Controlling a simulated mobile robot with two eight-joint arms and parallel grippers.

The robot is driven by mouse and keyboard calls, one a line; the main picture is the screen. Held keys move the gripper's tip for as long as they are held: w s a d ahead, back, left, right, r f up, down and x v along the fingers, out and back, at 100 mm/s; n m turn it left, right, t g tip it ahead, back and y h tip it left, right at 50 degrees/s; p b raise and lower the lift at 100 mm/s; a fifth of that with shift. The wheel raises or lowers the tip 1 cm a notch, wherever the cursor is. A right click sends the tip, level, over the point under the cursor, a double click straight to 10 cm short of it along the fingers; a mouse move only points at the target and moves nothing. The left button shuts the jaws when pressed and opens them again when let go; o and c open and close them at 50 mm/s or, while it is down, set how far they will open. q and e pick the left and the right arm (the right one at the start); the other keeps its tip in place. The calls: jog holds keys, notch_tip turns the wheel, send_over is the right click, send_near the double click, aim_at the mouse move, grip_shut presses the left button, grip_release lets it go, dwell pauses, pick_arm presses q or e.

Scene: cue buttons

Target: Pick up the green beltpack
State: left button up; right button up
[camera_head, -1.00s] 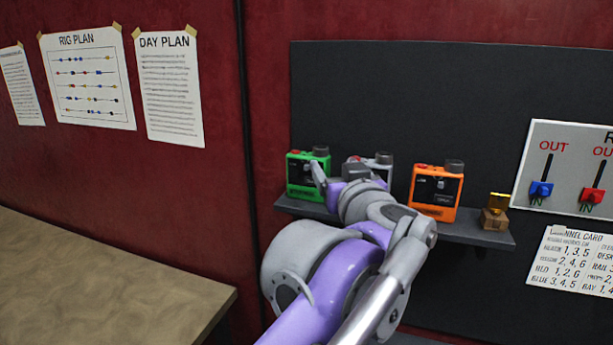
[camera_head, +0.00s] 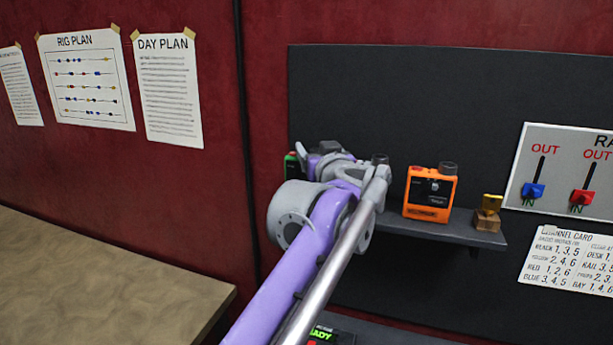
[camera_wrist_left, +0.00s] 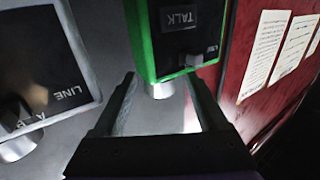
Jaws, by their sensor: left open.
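The green beltpack (camera_head: 291,166) stands at the left end of the shelf. In the head view my left gripper (camera_head: 310,157) hides all but a green edge and part of its top. In the left wrist view the green beltpack (camera_wrist_left: 147,42) shows its green casing, a dark face marked TALK and a label. My left gripper (camera_wrist_left: 161,80) is open there, its two fingers pointing toward the beltpack's near end. I cannot tell whether they touch it. My right gripper is not in view.
A grey beltpack (camera_wrist_left: 50,75) stands close beside the green one; my arm mostly hides it in the head view. An orange beltpack (camera_head: 430,193) and a small brass-coloured piece (camera_head: 489,212) stand farther right on the shelf (camera_head: 450,231). A table (camera_head: 100,285) is at left.

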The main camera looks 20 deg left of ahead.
pick_arm(q)
jog(key=shift+s, duration=0.15)
jog(key=shift+c, duration=0.7)
grip_shut()
dwell(0.5)
